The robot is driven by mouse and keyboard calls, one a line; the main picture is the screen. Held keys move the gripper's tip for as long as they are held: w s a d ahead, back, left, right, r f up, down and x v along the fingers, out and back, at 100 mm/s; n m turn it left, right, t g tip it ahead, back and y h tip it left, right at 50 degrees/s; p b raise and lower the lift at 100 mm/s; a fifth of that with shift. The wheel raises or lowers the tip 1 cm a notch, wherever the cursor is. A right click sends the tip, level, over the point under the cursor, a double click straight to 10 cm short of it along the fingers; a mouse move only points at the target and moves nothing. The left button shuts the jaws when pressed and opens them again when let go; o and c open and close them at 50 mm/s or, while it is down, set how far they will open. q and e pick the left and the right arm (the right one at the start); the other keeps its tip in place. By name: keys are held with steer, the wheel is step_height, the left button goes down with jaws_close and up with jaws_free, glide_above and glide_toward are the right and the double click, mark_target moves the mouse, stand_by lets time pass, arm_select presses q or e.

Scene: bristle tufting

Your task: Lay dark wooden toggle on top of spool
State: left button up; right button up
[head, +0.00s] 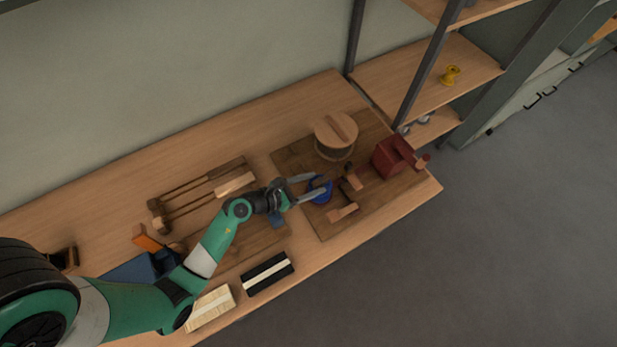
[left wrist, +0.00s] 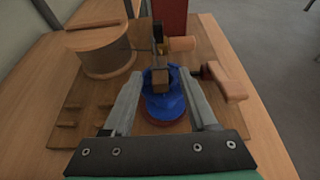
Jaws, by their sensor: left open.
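The spool (head: 336,152) is a round drum with a pale wooden top, standing at the back of the dark wooden board; it shows at upper left in the left wrist view (left wrist: 105,62). A brown wooden bar (head: 341,126) lies across its top, also seen in the left wrist view (left wrist: 96,23). I cannot tell whether this bar is the dark wooden toggle. My left gripper (head: 318,184) is open, in front of the spool. In the left wrist view its fingers (left wrist: 158,80) are on either side of a blue rounded thing (left wrist: 163,103) and a small brown block. My right gripper is not in view.
A red box (head: 391,158) stands at the board's right. A small wooden clamp-like piece (head: 343,212) is near its front edge. A wooden frame (head: 205,190), a blue bin (head: 130,271) and two brushes or blocks (head: 267,275) lie left. A yellow spool-shaped thing (head: 449,75) is on the shelf.

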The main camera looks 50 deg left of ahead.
arm_select(q)
steer(key=p+v, duration=0.2)
steer(key=v, duration=0.9)
steer(key=shift+s+r, duration=0.15)
steer(key=shift+s, duration=0.05)
stand_by(0.8)
